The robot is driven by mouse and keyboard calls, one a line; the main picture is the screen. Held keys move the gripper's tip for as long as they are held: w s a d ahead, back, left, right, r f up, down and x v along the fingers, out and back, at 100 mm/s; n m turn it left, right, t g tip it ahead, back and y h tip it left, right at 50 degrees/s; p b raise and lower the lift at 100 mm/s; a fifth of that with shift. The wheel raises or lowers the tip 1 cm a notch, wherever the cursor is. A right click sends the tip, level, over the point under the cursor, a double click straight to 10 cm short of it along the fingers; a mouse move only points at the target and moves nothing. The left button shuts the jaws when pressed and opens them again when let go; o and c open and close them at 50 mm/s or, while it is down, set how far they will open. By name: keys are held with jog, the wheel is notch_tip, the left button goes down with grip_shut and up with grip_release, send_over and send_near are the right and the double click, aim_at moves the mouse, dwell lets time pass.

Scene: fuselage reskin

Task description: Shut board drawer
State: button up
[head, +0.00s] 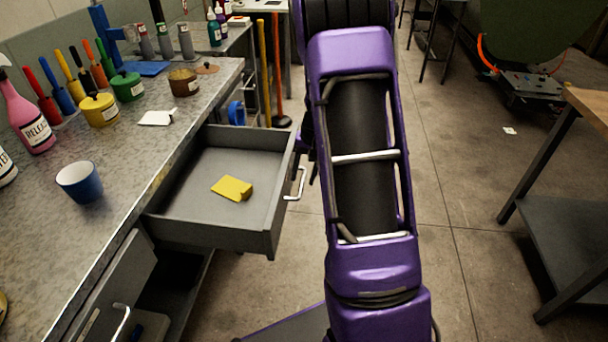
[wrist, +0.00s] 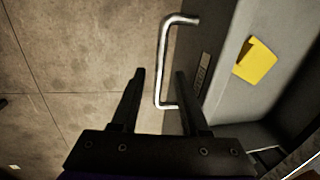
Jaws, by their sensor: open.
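A grey drawer (head: 210,235) stands pulled out from the workbench, with a yellow block (head: 232,188) lying inside. I cannot tell from any readable label whether it is the board drawer. Its bent metal handle (head: 297,184) is on the front, facing right. In the wrist view the drawer (wrist: 217,50), handle (wrist: 163,60) and yellow block (wrist: 255,62) show again. My gripper (wrist: 160,72) is open, with one finger on each side of the handle bar in the picture. I cannot tell whether either finger touches it. In the head view my purple arm hides the gripper.
The workbench (head: 120,185) carries a blue cup (head: 80,181), a pink spray bottle (head: 25,112), several pots and coloured-handled tools. A lower drawer (head: 105,290) also sticks out at bottom left. Another table (head: 590,105) stands at right. Open concrete floor (head: 465,200) lies between.

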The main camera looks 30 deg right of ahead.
jog(key=shift+c, duration=0.2)
grip_shut()
dwell(1.2)
